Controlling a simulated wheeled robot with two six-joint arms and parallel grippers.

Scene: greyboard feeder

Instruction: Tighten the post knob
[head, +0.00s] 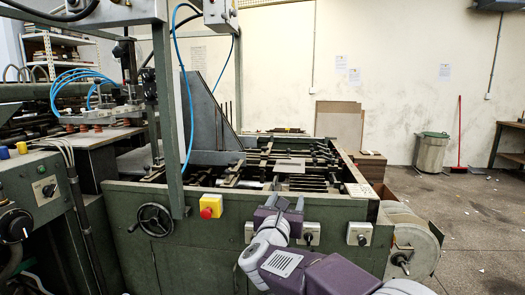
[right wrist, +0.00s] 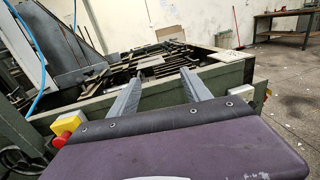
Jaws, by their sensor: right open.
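My right gripper (head: 285,201) is at the front of the green machine, near the upper edge of its front panel. In the right wrist view its two grey fingers (right wrist: 162,78) stand apart with nothing between them, pointing over the machine's bed. I cannot tell for certain which part is the post knob. A small dark knob-like part (head: 124,49) shows beside the upright green post (head: 165,110) at the upper left, far from my right gripper. My left gripper is not in view.
The machine's front panel (head: 125,250) carries a handwheel (head: 154,220), a red-and-yellow stop button (head: 211,206) and switch boxes (head: 359,234). A control box (head: 35,185) stands at left. Blue hoses hang near the post. A bin (head: 431,152) stands on open floor (head: 480,220) at right.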

